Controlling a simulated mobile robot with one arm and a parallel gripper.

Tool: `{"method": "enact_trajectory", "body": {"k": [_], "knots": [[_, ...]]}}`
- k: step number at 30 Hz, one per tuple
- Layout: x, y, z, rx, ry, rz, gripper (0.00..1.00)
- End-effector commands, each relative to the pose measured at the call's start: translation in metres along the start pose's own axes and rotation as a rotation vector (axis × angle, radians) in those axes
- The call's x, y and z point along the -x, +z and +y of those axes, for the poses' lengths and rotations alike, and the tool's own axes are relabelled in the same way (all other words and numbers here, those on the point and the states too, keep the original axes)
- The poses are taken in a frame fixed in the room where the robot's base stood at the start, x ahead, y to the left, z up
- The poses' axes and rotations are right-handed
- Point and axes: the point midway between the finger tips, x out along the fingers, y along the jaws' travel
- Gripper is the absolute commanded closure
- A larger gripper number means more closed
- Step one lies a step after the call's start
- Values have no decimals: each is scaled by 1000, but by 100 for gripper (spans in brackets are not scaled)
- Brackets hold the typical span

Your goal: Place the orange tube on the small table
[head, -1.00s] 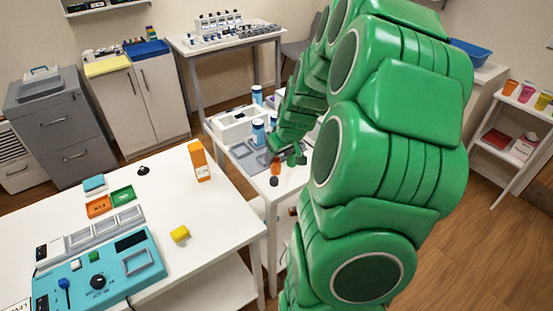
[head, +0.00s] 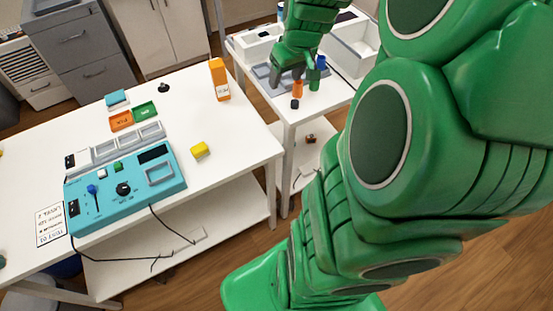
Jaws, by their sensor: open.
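The orange tube (head: 297,89) is on the small white table (head: 322,101), near its front left corner. A small dark piece (head: 295,104) is just in front of it; I cannot tell if they are joined. My green gripper (head: 294,80) is over the small table with its fingers pointing down. The fingers are apart, on either side of the orange tube. Part of the tube's top is hidden by the gripper, and I cannot tell whether a finger touches it.
A white bin (head: 352,43) and a grey mat (head: 262,76) share the small table. The larger table (head: 232,130) at left holds an orange box (head: 219,80), a yellow block (head: 200,149) and a teal console (head: 125,185). My arm fills the right side.

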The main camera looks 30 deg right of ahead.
Motion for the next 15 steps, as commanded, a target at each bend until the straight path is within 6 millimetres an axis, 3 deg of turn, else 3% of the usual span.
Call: {"method": "enact_trajectory", "body": {"k": [1, 6, 15], "knots": [[6, 7, -19, 11, -6, -22, 38], [27, 39, -74, 17, -23, -107, 38], [62, 117, -145, 9, -11, -266, 38]]}}
